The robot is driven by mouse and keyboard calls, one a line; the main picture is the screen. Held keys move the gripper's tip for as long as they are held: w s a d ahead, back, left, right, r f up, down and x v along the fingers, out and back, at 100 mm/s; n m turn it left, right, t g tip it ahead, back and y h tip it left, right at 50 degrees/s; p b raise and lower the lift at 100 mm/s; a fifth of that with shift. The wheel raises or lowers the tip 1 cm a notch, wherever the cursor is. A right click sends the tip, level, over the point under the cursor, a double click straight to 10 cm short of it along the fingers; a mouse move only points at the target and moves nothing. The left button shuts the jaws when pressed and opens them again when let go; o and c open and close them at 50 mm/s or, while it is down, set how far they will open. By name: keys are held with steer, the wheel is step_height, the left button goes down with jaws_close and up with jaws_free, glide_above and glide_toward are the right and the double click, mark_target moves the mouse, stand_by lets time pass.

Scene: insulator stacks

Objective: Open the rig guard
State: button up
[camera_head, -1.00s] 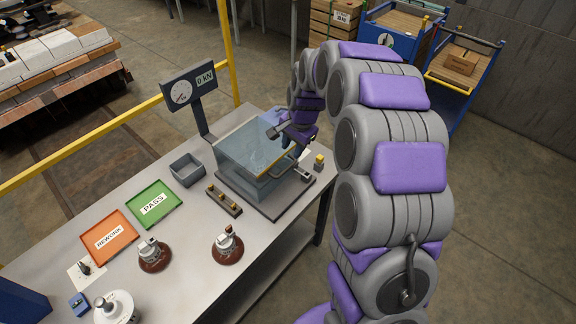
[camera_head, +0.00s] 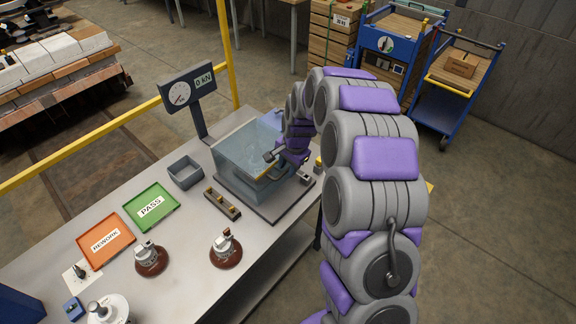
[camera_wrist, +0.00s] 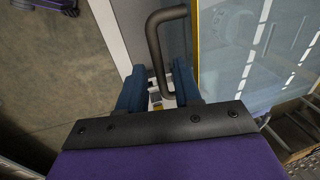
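The rig guard (camera_head: 240,150) is a clear bluish box over the test rig on the bench, and it looks closed. In the wrist view its clear panel (camera_wrist: 235,45) with a yellow edge strip fills the right side. A dark bent bar handle (camera_wrist: 157,45) stands beside that strip. My gripper (camera_head: 268,157) is at the guard's front right side. In the wrist view my gripper (camera_wrist: 160,80) has its two blue fingers apart, with the lower part of the handle between them. I see gaps, so it does not look clamped. The fingers' contact with the handle is unclear.
A grey bin (camera_head: 185,172), a green PASS tray (camera_head: 170,199), an orange REWORK tray (camera_head: 123,246) and two brown insulators (camera_head: 226,252) are on the bench. Blue carts (camera_head: 440,115) stand at the back right.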

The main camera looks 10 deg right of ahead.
jaws_close()
stand_by(0.5)
